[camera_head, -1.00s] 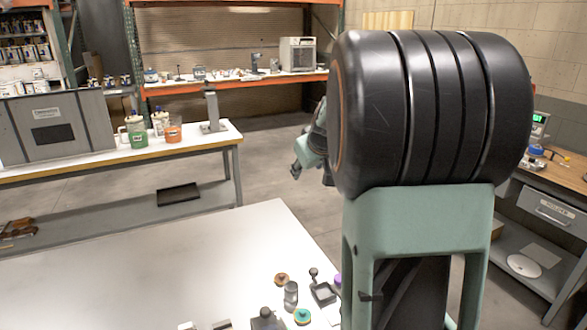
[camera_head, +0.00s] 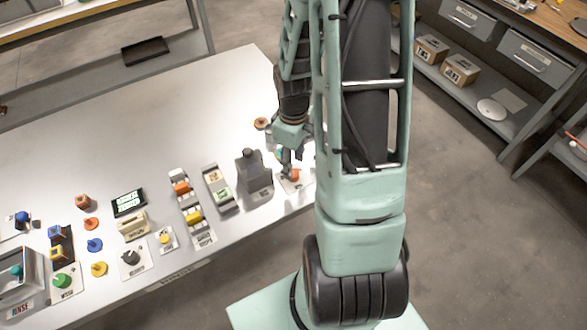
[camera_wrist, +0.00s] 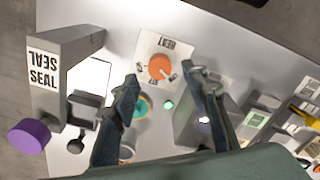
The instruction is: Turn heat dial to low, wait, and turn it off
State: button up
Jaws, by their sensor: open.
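The heat dial (camera_wrist: 160,67) is an orange round knob on a white plate marked HEAT in the wrist view. A pale line runs across the knob, but I cannot read its setting. In the head view the dial (camera_head: 294,175) is near the table's right front edge, partly hidden by my arm. My gripper (camera_wrist: 163,80) is open, its two dark fingers apart on either side of the dial in the wrist picture. Nothing is between them, and I cannot tell contact. In the head view my gripper (camera_head: 287,160) is just above the dial.
A grey block marked SEAL (camera_wrist: 75,55) and a purple knob (camera_wrist: 30,135) lie left in the wrist view. A teal disc (camera_wrist: 141,105) and small green light (camera_wrist: 168,104) are close to the dial. A dark grey device (camera_head: 255,177) stands left of it.

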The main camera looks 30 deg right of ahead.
jog(key=shift+f, duration=1.95)
grip_shut()
